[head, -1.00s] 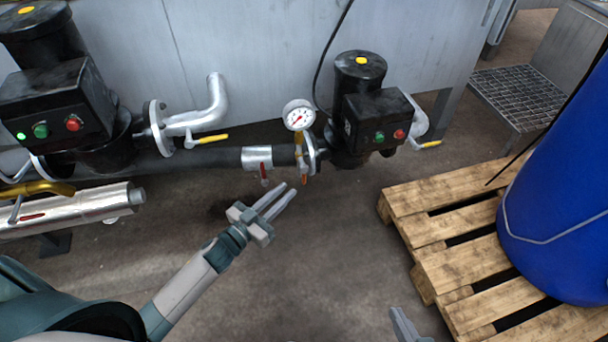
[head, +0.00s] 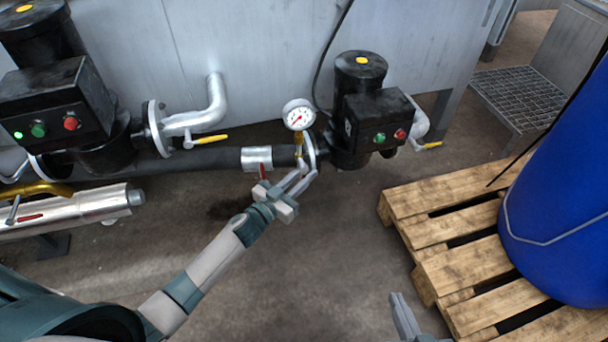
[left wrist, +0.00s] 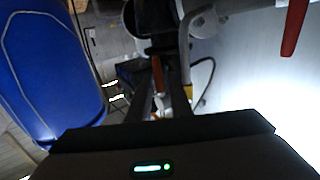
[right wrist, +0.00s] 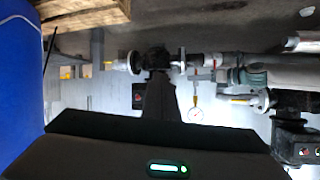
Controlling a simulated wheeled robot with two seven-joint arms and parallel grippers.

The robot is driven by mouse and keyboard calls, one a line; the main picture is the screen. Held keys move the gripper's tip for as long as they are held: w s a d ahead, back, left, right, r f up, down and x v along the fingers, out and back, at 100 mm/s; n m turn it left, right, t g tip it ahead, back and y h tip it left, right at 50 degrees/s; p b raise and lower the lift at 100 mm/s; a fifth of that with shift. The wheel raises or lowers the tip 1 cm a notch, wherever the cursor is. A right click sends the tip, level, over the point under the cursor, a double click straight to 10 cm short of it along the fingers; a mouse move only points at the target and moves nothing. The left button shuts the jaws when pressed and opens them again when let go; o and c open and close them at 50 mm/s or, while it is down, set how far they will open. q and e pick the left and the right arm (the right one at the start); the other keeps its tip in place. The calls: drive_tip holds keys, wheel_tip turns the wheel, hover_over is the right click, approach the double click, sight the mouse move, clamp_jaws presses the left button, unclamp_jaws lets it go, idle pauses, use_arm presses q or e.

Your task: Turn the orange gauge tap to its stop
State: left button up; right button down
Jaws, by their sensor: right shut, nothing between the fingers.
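The white round gauge (head: 298,115) with a red needle stands on a brass stem (head: 298,142) on the pipe, beside the right pump. It also shows in the right wrist view (right wrist: 194,115). My left gripper (head: 306,178) is open with its fingertips just below the stem, where they cover the orange tap handle in the head view. In the left wrist view the orange handle (left wrist: 158,74) shows between the two dark fingers; I cannot tell whether they touch it. My right gripper (head: 398,308) is shut and empty, low in the head view, left of the pallet.
A red tap handle (head: 263,171) hangs from the pipe just left of my left gripper. Black pumps stand left (head: 62,100) and right (head: 376,115). A wooden pallet (head: 420,205) with a blue barrel (head: 565,210) is at right. The middle floor is clear.

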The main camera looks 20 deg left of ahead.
use_arm(q)
clamp_jaws()
